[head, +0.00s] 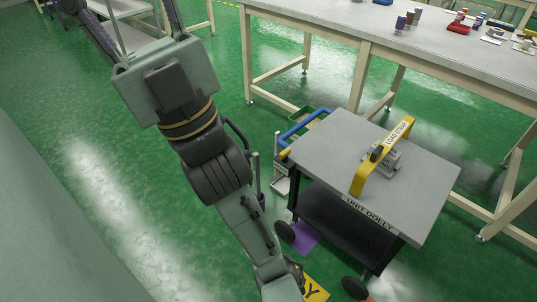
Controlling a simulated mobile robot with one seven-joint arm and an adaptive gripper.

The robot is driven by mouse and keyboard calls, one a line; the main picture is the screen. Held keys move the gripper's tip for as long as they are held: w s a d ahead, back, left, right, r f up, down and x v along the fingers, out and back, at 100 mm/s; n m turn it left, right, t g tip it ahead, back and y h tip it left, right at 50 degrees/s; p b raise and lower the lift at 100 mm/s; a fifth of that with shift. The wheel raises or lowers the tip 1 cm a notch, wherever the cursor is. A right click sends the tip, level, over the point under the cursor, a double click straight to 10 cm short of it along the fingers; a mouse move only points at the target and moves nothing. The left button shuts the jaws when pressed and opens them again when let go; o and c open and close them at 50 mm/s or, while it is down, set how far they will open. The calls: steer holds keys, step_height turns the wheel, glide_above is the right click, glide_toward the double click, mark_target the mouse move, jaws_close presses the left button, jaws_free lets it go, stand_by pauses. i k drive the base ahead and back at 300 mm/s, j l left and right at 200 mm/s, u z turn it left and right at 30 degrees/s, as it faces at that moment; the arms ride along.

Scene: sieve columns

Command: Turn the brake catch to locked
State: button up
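The unit dolly (310,150) is a grey-topped cart on dark wheels, labelled "UNIT DOLLY" on its front edge. A blue push handle (305,125) is at its far left end, with a small yellow part (285,154) just below it. I cannot tell whether this yellow part is the brake catch, nor its setting. One dark wheel (285,232) shows at the lower left corner, another (355,288) at the near bottom. My arm comes down from the upper left and leaves the picture at the bottom, left of the dolly. My gripper is not seen.
A yellow band marked "LOAD STRAP" (359,182) crosses a grey unit (384,164) on the dolly. A long workbench (345,27) with small bottles and trays stands behind. A purple floor patch (307,239) and yellow lettered sign (315,288) lie nearby. Green floor at left is clear.

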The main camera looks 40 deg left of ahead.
mark_target(283, 156)
steer(key=j+u, duration=0.1)
steer(key=j, duration=0.4)
steer(key=i+j+u, duration=0.1)
steer(key=j, duration=0.4)
steer(key=i+j+u, duration=0.15)
steer(key=j, duration=0.35)
